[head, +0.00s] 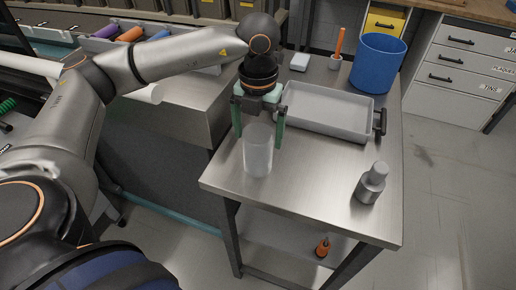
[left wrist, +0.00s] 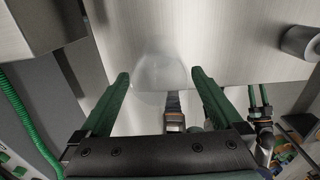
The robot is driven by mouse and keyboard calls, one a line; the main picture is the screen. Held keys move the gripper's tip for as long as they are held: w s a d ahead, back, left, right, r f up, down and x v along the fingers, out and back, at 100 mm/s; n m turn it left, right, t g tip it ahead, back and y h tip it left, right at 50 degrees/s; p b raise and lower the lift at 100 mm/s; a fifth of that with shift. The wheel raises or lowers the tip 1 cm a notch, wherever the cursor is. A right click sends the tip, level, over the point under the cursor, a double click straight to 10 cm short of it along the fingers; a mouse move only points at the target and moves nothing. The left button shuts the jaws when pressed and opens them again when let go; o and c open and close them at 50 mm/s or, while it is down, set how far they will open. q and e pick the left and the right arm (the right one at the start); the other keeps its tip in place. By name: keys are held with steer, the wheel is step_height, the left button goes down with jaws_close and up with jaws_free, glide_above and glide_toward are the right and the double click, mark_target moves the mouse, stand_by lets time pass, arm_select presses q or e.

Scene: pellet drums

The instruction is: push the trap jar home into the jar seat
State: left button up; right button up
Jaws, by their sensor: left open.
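The trap jar, a translucent, whitish cylinder (head: 257,155), stands upright on the steel table near its left front edge. My left gripper (head: 258,141) is open above the jar, its green fingers pointing down on either side of the jar's upper part. In the left wrist view the jar (left wrist: 160,72) shows faintly between and just beyond the open fingertips (left wrist: 160,76). I cannot tell whether a finger touches it. I cannot make out the jar seat in either view. What looks like my right gripper (left wrist: 259,95) shows small at the right of the left wrist view.
A grey tray (head: 325,126) with black handles lies behind the jar. A blue bin (head: 378,64) and an orange stick in a cup stand farther back. A grey metal bottle (head: 371,183) stands at the right front. The table front between jar and bottle is clear.

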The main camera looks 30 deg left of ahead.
arm_select(q)
steer(key=shift+f, duration=1.4)
steer(key=shift+c, duration=0.4)
steer(key=shift+r, duration=0.1)
steer(key=c, duration=1.3)
